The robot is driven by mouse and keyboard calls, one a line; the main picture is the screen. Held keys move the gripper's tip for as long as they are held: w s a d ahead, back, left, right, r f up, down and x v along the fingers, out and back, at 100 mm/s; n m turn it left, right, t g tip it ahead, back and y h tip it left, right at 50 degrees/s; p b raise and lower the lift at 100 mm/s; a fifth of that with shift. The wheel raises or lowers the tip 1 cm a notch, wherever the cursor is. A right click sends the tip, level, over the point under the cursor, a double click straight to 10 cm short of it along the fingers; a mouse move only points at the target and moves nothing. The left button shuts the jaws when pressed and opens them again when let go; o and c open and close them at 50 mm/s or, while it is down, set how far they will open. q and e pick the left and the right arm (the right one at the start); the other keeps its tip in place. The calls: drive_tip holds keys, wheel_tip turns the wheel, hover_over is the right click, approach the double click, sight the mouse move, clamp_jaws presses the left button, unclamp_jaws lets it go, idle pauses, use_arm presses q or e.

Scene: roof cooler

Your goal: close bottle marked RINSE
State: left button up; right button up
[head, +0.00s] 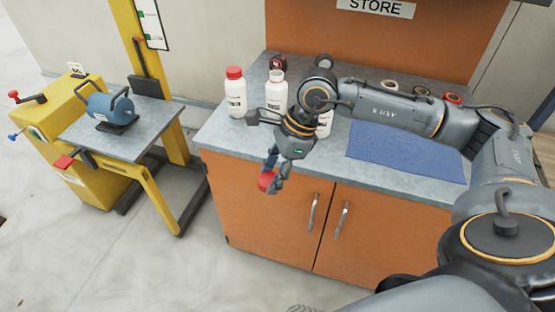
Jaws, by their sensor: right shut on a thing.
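Three white bottles stand on the grey counter (215,135). The left bottle (236,98) has a red cap on. The middle bottle (276,92) stands upright and its neck looks open, with no red cap on it. The third bottle (325,123) is mostly hidden behind my right arm. The labels are too small to read, so I cannot tell which bottle is marked RINSE. My right gripper (271,177) points down in front of the counter edge, shut on a red cap (266,181), apart from the bottles. My left gripper is not in view.
A blue mat (405,150) lies on the counter's right part. Several rolls, one of them red (453,98), lie along the back. Orange cabinet doors (270,210) with handles are below. A yellow stand (75,130) with a blue device (110,106) is at left.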

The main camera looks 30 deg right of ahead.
drive_tip(key=s+a+n+g+h, duration=0.2)
drive_tip(key=s+n+g, duration=0.1)
drive_tip(key=n, duration=0.7)
drive_tip(key=s+a+n+g+h, duration=0.1)
drive_tip(key=s+n+g+h, duration=0.1)
drive_tip(key=n, duration=0.9)
drive_tip(key=shift+s+a+r+g, duration=0.15)
drive_tip(key=shift+s+a+g, duration=0.25)
drive_tip(key=shift+s, duration=0.45)
drive_tip(key=shift+d, duration=0.1)
